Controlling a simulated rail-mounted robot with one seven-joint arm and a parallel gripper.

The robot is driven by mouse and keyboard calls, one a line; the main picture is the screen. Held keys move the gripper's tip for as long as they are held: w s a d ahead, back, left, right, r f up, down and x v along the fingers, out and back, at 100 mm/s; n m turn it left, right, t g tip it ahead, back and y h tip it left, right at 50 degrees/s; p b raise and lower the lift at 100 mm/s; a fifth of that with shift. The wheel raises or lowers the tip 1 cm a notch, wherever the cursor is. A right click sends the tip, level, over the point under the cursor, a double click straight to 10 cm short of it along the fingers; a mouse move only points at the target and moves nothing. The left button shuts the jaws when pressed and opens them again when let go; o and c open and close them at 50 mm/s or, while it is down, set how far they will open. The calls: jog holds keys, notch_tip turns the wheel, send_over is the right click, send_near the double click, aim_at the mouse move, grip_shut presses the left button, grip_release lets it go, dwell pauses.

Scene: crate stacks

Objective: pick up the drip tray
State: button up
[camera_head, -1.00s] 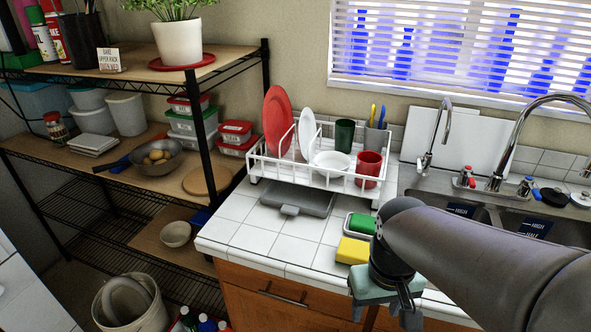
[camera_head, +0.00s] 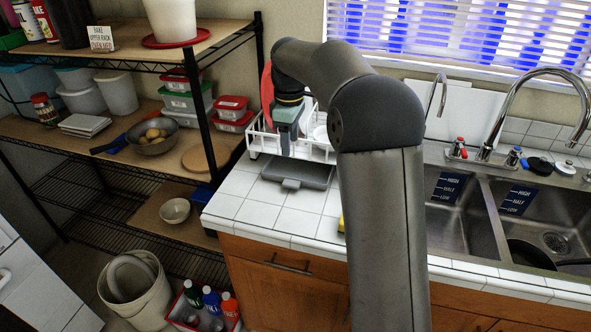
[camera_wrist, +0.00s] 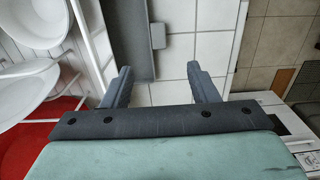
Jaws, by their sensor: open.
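The drip tray (camera_head: 303,173) is a flat grey tray with a small tab on its front edge. It lies on the white tiled counter in front of and partly under the white dish rack (camera_head: 325,151). In the wrist view the tray (camera_wrist: 128,38) shows at upper left, with its tab toward the right. In the head view my gripper (camera_head: 286,146) hangs over the rack's left part, above the tray, without visible contact.
The rack holds a red plate (camera_head: 267,92) and white dishes close to my gripper; white dishes (camera_wrist: 30,22) also show in the wrist view. A shelf unit (camera_head: 140,165) stands to the left, the sink (camera_head: 455,205) to the right. The counter's front left is clear.

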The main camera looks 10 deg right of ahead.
send_over(291, 182)
jog(key=f, duration=0.8)
jog(key=shift+s+a+f+p, duration=0.1)
jog(key=shift+s+a+p, duration=0.05)
jog(key=shift+s+p, duration=0.15)
jog(key=shift+w+f+p, duration=0.2)
jog(key=shift+f+p, duration=0.4)
jog(key=shift+f, duration=2)
grip_shut()
